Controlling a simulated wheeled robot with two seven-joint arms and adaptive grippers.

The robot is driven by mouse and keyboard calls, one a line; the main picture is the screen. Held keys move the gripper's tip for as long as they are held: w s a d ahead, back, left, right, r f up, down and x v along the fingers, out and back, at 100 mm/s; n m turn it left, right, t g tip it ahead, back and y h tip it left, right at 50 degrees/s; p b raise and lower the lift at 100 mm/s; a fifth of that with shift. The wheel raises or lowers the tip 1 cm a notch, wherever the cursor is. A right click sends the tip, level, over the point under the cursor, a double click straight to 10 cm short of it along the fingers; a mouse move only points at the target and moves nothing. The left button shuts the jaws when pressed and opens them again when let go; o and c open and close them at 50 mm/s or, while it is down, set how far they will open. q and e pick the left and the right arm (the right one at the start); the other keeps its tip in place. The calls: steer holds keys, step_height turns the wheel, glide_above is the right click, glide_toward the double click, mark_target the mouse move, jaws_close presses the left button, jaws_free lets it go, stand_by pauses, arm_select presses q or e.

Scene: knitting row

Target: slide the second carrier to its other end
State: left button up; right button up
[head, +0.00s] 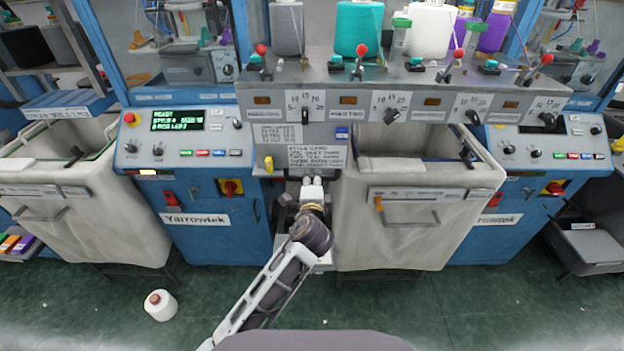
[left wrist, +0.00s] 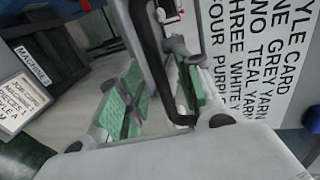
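Along the top ledge of the grey machine panel sit several small teal-topped blocks, which look like the carriers. The second from the left (head: 336,63) is left of a red-knobbed lever (head: 361,50). My left gripper (head: 313,183) is well below it, in front of the panel, under the style card (head: 316,157). In the left wrist view its green-padded fingers (left wrist: 163,95) are apart, with a black bar (left wrist: 172,85) showing between them. I cannot tell whether they touch the bar. My right gripper is not in view.
Cones of yarn, grey (head: 286,28), teal (head: 359,27), white (head: 431,30) and purple, stand behind the ledge. Dials run along the panel front. A pale fabric bin (head: 415,235) is right of my arm, another (head: 85,210) at left. A white cone (head: 160,306) lies on the green floor.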

arm_select(q)
steer(key=shift+w+f, duration=0.2)
steer(key=shift+w, duration=0.7)
jaws_close()
